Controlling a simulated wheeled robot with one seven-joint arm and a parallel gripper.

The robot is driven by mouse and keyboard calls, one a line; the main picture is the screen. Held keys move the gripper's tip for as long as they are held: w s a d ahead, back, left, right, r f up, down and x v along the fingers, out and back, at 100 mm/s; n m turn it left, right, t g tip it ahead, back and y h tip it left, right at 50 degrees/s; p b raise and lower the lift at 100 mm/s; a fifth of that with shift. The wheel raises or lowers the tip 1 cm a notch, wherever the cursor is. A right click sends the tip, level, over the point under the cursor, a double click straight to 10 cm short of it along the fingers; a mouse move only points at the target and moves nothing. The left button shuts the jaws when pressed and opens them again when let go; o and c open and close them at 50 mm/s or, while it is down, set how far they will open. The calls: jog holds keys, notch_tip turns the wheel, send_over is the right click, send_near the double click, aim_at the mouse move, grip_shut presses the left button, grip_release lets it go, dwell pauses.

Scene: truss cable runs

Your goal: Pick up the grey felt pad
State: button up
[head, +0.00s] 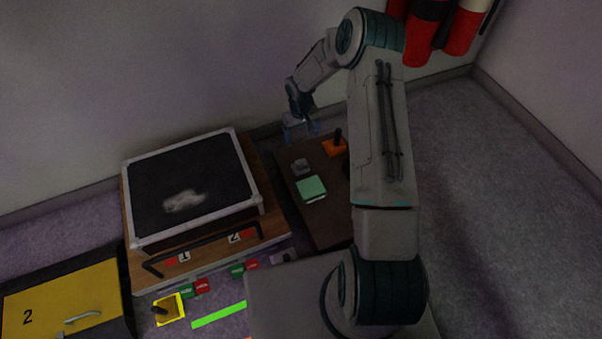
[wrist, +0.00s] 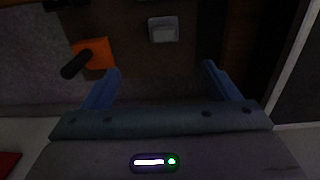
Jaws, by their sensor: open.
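My gripper (head: 302,133) hangs above the back edge of the board, behind the pad. In the wrist view its two blue fingers (wrist: 161,70) are spread with nothing between them.
An orange block with a black handle (head: 335,147) stands right of the pad; the wrist view shows it left (wrist: 97,52). The green block (head: 311,187) is in front. A black-topped framed case (head: 232,137) stands left of the board.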

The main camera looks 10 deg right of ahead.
aim_at(301, 161)
notch_tip(301, 161, down, 13)
jog(key=b, duration=0.4)
jog(key=shift+w+a+f, duration=0.1)
jog(key=shift+w, duration=0.05)
notch_tip(301, 161, down, 5)
jog(key=b, duration=0.3)
jog(key=shift+a+f, duration=0.1)
jog(key=c, duration=1.1)
